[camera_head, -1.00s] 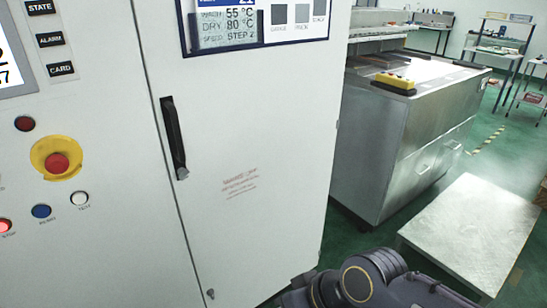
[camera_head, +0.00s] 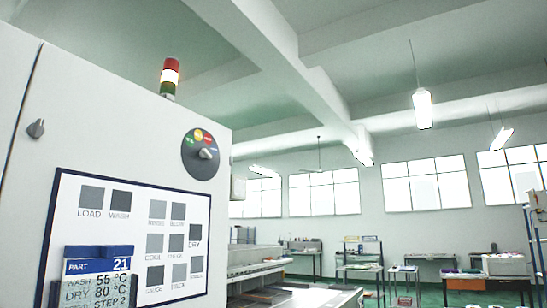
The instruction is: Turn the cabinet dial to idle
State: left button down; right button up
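The cabinet dial (camera_head: 200,153) is a dark round plate high on the white cabinet face, near its right edge. A pale knob (camera_head: 206,154) sits right of the plate's middle. Coloured marks, green, yellow and red among them, run along the plate's upper part. Their lettering is too small to read, and I cannot tell for sure which mark the knob points to. Neither of my grippers is in view.
A blue-framed panel (camera_head: 62,200) of grey squares and a "PART 21" display (camera_head: 98,276) are below the dial. A signal lamp (camera_head: 170,77) stands on the cabinet top. Workbenches (camera_head: 360,268) are far back at right. The space before the dial looks clear.

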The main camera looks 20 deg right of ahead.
aim_at(203, 153)
jog(key=z, duration=0.35)
jog(key=u, duration=0.75)
jog(key=i+l+u, duration=0.1)
jog(key=l+u, duration=0.25)
jog(key=i+l+u, duration=0.1)
jog(key=l+u, duration=0.6)
jog(key=i+j, duration=0.05)
